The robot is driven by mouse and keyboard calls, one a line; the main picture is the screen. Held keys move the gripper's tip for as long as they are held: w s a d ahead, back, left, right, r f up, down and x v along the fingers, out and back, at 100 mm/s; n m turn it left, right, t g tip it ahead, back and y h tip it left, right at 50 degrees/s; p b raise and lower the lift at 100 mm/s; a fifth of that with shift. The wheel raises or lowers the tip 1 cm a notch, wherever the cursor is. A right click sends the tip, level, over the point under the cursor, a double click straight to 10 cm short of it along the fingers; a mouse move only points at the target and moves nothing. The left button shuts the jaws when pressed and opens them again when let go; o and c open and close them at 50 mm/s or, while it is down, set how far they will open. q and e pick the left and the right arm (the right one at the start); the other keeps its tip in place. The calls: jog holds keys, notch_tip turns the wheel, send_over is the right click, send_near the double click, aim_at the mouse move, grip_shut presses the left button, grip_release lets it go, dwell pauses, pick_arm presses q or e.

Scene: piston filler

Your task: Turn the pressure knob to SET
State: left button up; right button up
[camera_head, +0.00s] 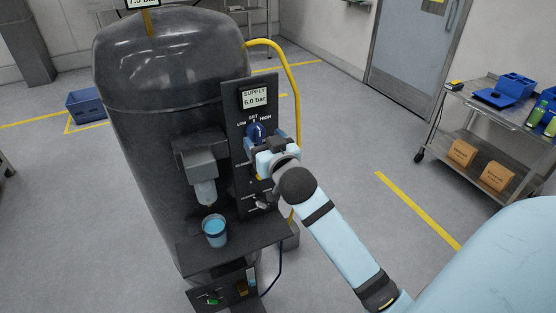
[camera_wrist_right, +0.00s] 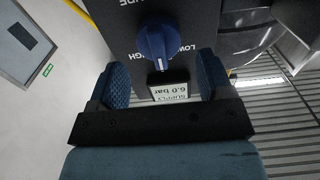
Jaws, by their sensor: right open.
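The blue pressure knob (camera_head: 256,131) is on the upper part of the black control panel, below the LOW, SET and HIGH lettering. In the right wrist view the knob (camera_wrist_right: 165,40) appears upside down, with a white mark on the edge facing the supply display. My right gripper (camera_head: 265,141) is just in front of the panel, close below the knob, and hides the panel there. In the wrist view its two blue fingers (camera_wrist_right: 164,80) are spread apart. The knob shows beyond them, and I see no grip on it. My left gripper is not in view.
A supply display (camera_head: 254,97) reading 6.0 bar is above the knob. A dark tank (camera_head: 170,70) stands behind the panel. A cup with blue contents (camera_head: 214,231) stands on the machine's shelf (camera_head: 245,240), below a nozzle. A yellow hose (camera_head: 293,85) curves along the panel's right side.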

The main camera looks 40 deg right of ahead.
jog(key=b+v, duration=0.1)
jog(key=v, duration=0.8)
jog(key=shift+s, duration=0.3)
jog(key=shift+a, duration=0.1)
jog(key=s+a+f+n+g+y+p, duration=0.2)
jog(key=s+a+f, duration=0.2)
jog(key=f, duration=0.5)
jog(key=s+a+f+n+g+y+p, duration=0.1)
jog(key=s+a+f+g+y+p, duration=0.1)
jog(key=s+a+f, duration=0.3)
jog(key=s+a+f+n+g+y+p, duration=0.2)
jog(key=s+a+f, duration=0.3)
jog(key=f, duration=0.8)
jog(key=shift+n+g+y+p, duration=0.3)
jog(key=shift+y+p, duration=0.25)
jog(key=shift+y, duration=0.05)
